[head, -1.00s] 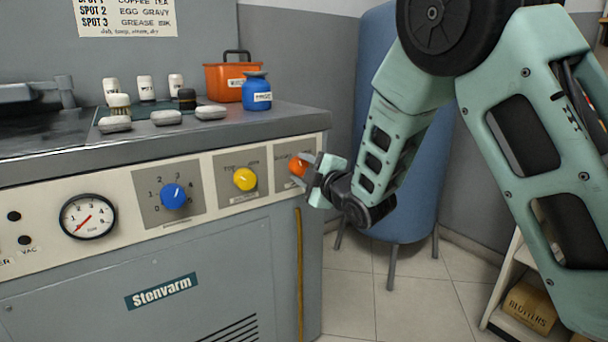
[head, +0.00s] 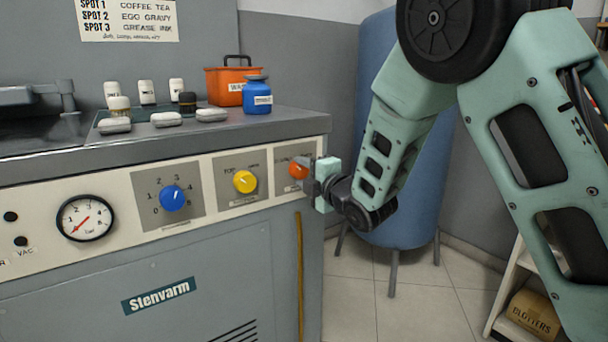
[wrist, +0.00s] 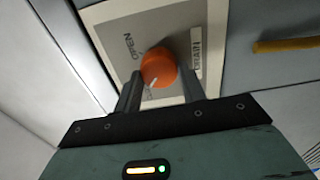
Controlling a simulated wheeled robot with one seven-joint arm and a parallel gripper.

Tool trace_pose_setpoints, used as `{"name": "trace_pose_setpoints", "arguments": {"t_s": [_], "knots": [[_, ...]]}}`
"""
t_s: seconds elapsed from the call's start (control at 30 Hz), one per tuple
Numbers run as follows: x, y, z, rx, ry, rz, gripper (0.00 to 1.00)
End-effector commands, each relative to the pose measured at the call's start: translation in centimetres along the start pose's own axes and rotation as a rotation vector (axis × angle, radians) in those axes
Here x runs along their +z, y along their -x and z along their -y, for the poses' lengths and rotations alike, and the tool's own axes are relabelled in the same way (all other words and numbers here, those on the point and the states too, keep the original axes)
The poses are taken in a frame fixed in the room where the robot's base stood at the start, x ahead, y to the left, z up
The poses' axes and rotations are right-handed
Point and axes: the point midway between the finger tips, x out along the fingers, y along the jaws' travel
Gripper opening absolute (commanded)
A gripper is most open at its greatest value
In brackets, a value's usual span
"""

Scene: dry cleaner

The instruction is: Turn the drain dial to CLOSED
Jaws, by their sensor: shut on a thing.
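The drain dial is a round orange knob (head: 298,169) at the right end of the machine's front panel. In the wrist view the orange knob (wrist: 158,66) sits on a plate with an OPEN label at its upper left and a DRAIN label at its right. Its white pointer mark faces the picture's bottom, slightly left. No CLOSED label can be made out. My gripper (head: 309,174) reaches the knob from the right, and in the wrist view its two fingers (wrist: 160,84) are shut on the knob's sides.
A yellow dial (head: 245,181), a blue dial (head: 174,198) and a gauge (head: 85,218) lie left along the panel. Bottles and an orange caddy (head: 232,76) stand on the worktop above. A blue tank (head: 402,225) stands behind my arm. Open floor lies right of the machine.

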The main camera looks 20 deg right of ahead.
Motion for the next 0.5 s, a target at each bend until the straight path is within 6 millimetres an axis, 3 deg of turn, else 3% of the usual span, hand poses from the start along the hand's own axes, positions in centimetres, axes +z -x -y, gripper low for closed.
{"name": "trace_pose_setpoints", "arguments": {"t_s": [0.2, 0.23, 0.27, 0.3, 0.5], "knots": [[-0.06, 0.03, 0.12, -0.003, 0.001, -0.002, 0.18], [-0.06, 0.03, 0.12, -0.003, 0.001, -0.001, 0.49], [-0.06, 0.03, 0.12, -0.003, 0.001, -0.001, 0.57], [-0.05, 0.03, 0.11, -0.003, 0.001, -0.001, 0.61], [-0.03, 0.01, 0.06, -0.001, 0.000, -0.001, 0.61]]}}
